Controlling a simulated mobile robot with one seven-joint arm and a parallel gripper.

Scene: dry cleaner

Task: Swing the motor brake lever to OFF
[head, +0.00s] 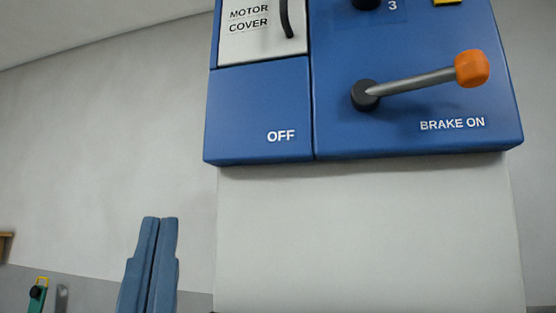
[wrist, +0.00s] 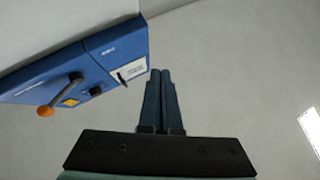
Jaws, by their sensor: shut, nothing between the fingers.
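The motor brake lever (head: 415,83) is a grey rod with an orange knob on a black pivot, on the blue panel (head: 258,100). It points right and slightly up, above the words BRAKE ON. The word OFF (head: 281,136) is on the panel left of the pivot. In the wrist view the lever (wrist: 62,94) shows at the left, its orange knob toward the lower left. My gripper (head: 161,220), with blue fingers, is at the lower left of the head view, below and left of the panel. In the wrist view my gripper (wrist: 160,71) is shut and empty, apart from the lever.
A white motor cover (head: 262,30) with a black handle is above OFF. A black knob (head: 368,3) is above the lever. A pale block (head: 365,235) is under the panel. A green object (head: 38,296) is at the lower left. Open space lies between gripper and lever.

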